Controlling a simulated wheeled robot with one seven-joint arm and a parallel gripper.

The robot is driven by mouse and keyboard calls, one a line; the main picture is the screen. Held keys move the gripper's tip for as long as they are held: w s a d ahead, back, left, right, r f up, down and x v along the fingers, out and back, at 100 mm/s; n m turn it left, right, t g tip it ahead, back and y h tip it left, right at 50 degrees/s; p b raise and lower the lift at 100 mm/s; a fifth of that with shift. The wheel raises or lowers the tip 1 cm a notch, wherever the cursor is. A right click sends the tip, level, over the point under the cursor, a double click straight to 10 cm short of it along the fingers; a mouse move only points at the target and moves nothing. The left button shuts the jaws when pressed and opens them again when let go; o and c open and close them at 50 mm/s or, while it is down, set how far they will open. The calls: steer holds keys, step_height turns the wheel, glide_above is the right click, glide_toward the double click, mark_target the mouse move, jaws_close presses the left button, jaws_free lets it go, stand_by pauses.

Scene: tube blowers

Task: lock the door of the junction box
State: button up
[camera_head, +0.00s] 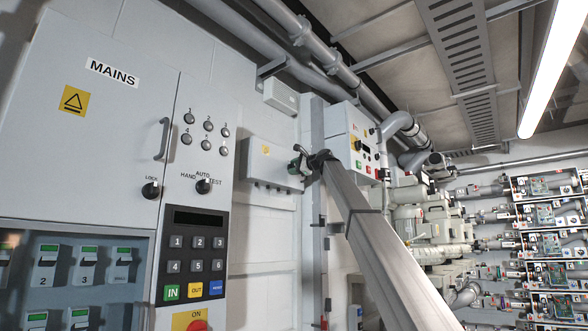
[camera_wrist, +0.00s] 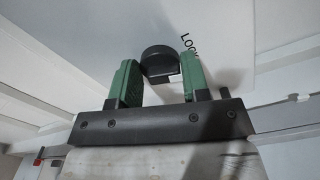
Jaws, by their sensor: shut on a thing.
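The junction box (camera_head: 268,165) is a small grey-white wall box with a yellow sticker, in the middle of the head view. Its door looks closed. A black round lock knob (camera_wrist: 157,57) sits on its pale face in the wrist view, with a "LOCK" label beside it. My gripper (camera_wrist: 160,77) has green fingers, one on each side of the knob, and is shut on it. In the head view my gripper (camera_head: 299,162) is at the right end of the box, hiding the knob.
A large cabinet marked MAINS (camera_head: 100,120) with a handle, knobs and a keypad (camera_head: 194,255) fills the left. Another control box (camera_head: 352,130) with buttons is just right of my gripper. Pipes run overhead (camera_head: 310,45); pumps and racks stand at the right.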

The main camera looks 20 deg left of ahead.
steer(key=shift+r+n, duration=0.25)
steer(key=shift+n, duration=0.7)
steer(key=shift+r+n, duration=0.25)
steer(key=shift+n, duration=0.7)
steer(key=o, duration=0.7)
steer(key=shift+s+r, duration=0.1)
steer(key=shift+o, duration=0.2)
steer(key=shift+f, duration=0.2)
steer(key=shift+f, duration=0.15)
